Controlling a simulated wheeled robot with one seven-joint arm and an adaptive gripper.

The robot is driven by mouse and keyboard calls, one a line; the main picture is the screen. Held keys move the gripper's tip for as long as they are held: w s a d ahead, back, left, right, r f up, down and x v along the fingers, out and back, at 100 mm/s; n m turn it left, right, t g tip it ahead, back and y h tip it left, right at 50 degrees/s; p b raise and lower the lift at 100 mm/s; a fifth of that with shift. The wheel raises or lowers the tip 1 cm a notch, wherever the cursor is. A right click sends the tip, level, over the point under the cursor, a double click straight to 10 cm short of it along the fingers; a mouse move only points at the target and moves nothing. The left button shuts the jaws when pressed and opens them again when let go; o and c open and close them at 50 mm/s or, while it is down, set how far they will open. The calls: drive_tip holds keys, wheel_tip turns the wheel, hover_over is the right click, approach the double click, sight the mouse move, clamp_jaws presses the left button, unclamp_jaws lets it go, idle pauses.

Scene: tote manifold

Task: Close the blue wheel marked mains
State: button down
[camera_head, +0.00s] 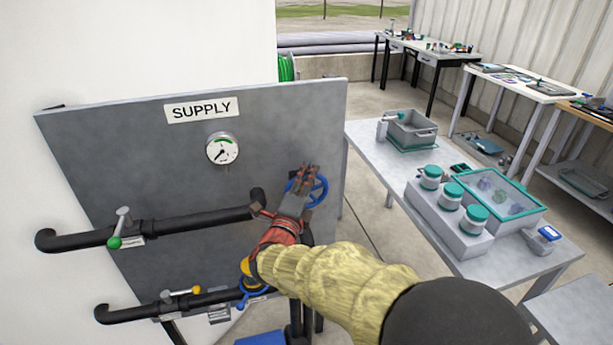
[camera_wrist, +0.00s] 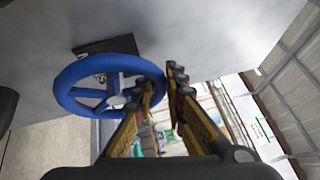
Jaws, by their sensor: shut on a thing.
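A blue wheel (camera_head: 322,191) stands at the right side of the grey panel, partly hidden by my gripper (camera_head: 304,176). In the wrist view the blue wheel (camera_wrist: 72,82) shows its spokes and hub, with a dark plate behind it. My gripper (camera_wrist: 160,88) is at the wheel's right rim, one finger on each side, and is shut on that rim. A second blue wheel (camera_head: 246,296) sits lower down on the lower pipe, partly hidden by my arm. I cannot read a "mains" mark on either wheel.
A table (camera_head: 372,138) with jars and boxes stands to the right.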

drive_tip(key=shift+d+f, duration=0.15)
drive_tip(key=shift+d, duration=0.05)
drive_tip(key=c, duration=2.2)
unclamp_jaws()
drive_tip(key=shift+w+d, duration=0.1)
drive_tip(key=shift+d, duration=0.1)
drive_tip(key=shift+o, duration=0.2)
drive_tip(key=shift+a, duration=0.1)
drive_tip(key=shift+s+a, duration=0.15)
drive_tip(key=shift+s, duration=0.1)
drive_tip(key=v, duration=1.1)
drive_tip(key=shift+s, duration=0.25)
drive_tip(key=shift+a+f, duration=0.1)
